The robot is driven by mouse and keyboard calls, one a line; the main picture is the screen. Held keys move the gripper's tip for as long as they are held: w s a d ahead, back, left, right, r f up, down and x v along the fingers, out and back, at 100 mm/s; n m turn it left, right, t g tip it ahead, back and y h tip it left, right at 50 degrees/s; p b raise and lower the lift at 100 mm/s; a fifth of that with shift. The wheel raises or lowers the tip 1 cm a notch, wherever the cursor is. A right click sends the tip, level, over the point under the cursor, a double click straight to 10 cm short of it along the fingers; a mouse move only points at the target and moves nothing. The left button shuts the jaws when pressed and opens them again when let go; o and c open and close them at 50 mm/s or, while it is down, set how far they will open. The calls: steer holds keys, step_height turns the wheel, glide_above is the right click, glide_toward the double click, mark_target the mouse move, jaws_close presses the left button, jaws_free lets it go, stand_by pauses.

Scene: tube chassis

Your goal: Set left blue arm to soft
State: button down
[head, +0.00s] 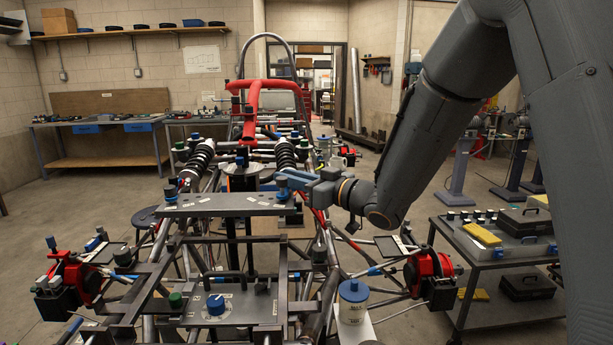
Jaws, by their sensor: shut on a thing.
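A grey plate (225,206) with small white labels lies across the near part of the tube chassis. A small blue arm (282,187) stands at the plate's right end, and another blue-topped piece (170,191) stands at its left end. My gripper (286,180) reaches in from the right, low over the plate's right end, and is shut on the blue arm there. The jaws hide part of this arm. The labels are too small to read, so I cannot tell its setting.
Chassis tubes and black dampers (285,153) crowd around my gripper. A red tube frame (262,95) rises behind. A blue-lidded canister (353,300) stands at the front. A grey cart (495,255) with a case and yellow boxes stands at the right. Open floor lies left.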

steer(key=shift+r, duration=0.1)
steer(key=c, duration=1.6)
jaws_free()
steer(key=shift+c, duration=0.2)
steer(key=b+v, duration=0.2)
steer(key=v, duration=0.5)
steer(key=shift+s+d, duration=0.2)
steer(key=shift+d, duration=0.15)
